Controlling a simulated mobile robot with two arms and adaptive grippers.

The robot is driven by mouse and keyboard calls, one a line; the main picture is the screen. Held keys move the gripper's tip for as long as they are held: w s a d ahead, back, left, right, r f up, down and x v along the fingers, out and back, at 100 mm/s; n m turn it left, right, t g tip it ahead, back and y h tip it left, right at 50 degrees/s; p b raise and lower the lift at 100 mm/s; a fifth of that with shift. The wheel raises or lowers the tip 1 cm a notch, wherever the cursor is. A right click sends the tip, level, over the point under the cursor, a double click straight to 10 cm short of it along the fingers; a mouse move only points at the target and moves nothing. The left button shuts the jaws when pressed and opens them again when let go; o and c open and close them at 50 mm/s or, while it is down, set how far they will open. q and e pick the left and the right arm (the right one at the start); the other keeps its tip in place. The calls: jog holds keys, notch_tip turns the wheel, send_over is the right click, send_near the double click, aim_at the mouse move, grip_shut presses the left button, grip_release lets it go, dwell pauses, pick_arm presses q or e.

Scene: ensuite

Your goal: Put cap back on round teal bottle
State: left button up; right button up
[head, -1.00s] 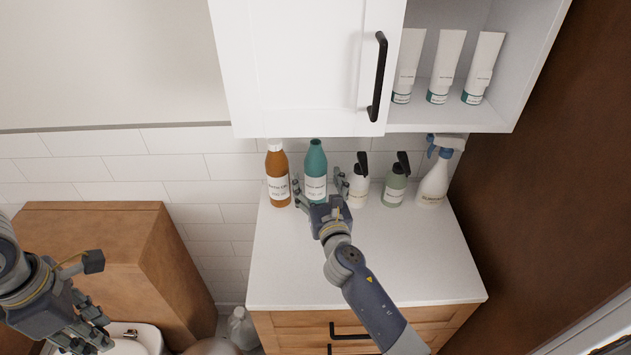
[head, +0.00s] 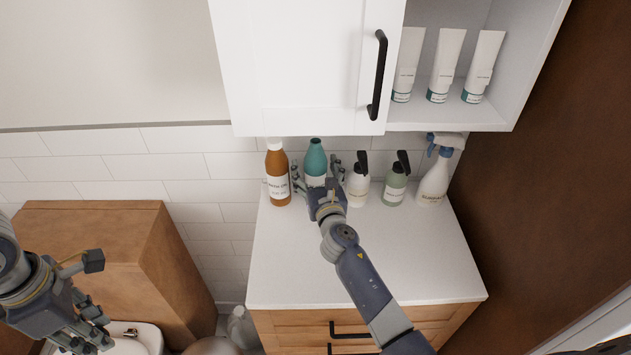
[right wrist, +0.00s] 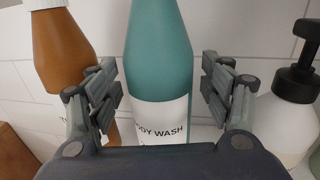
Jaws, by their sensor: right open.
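The round teal bottle (head: 316,160) stands upright on the white counter, with a white label reading "body wash" in the right wrist view (right wrist: 160,60). No cap shows on its top in the head view; its top is cut off in the right wrist view. No loose cap can be made out. My right gripper (head: 318,178) is open, with one finger on each side of the bottle; gaps show between fingers and bottle in the right wrist view (right wrist: 160,95). My left gripper (head: 88,335) hangs at the lower left, away from the counter; its fingers look spread.
An orange-brown bottle with a white cap (head: 277,175) stands close left of the teal one. A white pump bottle (head: 358,185), a green pump bottle (head: 394,187) and a spray bottle (head: 434,180) stand right. A white cabinet (head: 300,70) hangs above. The front counter (head: 290,270) is clear.

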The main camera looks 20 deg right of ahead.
aim_at(318, 164)
jog(key=shift+r, duration=0.1)
jog(key=c, duration=1.6)
jog(key=shift+o, duration=0.2)
